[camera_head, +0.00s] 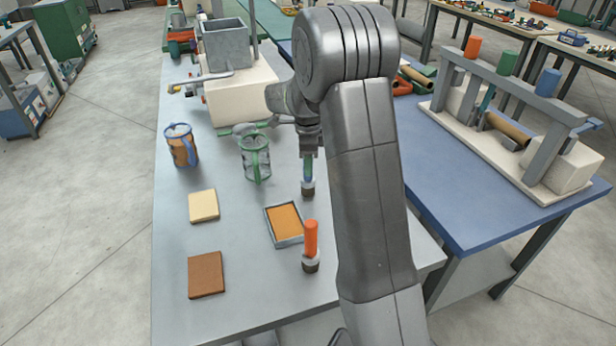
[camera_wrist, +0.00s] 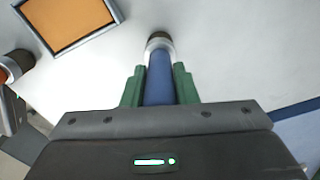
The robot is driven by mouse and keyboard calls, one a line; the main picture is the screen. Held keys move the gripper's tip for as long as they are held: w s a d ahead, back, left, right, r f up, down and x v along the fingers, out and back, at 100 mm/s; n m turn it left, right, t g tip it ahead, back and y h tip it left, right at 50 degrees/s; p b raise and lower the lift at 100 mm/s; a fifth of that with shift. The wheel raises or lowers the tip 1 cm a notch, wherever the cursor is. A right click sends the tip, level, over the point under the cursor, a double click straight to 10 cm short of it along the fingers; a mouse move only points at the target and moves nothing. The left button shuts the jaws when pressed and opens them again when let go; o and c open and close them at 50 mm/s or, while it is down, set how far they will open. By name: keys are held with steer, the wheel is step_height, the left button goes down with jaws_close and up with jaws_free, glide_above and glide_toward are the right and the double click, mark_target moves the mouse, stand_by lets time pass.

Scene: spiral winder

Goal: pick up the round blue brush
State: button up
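The round blue brush (camera_head: 308,170) is upright over the grey table, with a blue handle, a pale metal collar and dark bristles at its lower end. In the wrist view its blue handle (camera_wrist: 159,80) runs between the green fingers of my gripper (camera_wrist: 159,88). Both fingers lie against the handle's sides with no visible gap, so the gripper looks shut on it. In the head view my gripper (camera_head: 308,150) is at the top of the handle, partly beside my arm. I cannot tell whether the bristles touch the table.
An orange-handled brush (camera_head: 311,240) stands nearby, beside a framed orange tray (camera_head: 271,240). Cream (camera_head: 203,206) and brown (camera_head: 206,274) blocks lie to the left. A brown-and-blue mug (camera_head: 181,146) and a green-framed jar (camera_head: 255,160) stand behind. A blue table (camera_head: 445,200) adjoins at right.

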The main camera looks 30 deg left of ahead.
steer(key=c, duration=0.5)
steer(key=shift+o, duration=0.2)
steer(key=shift+r, duration=5.05)
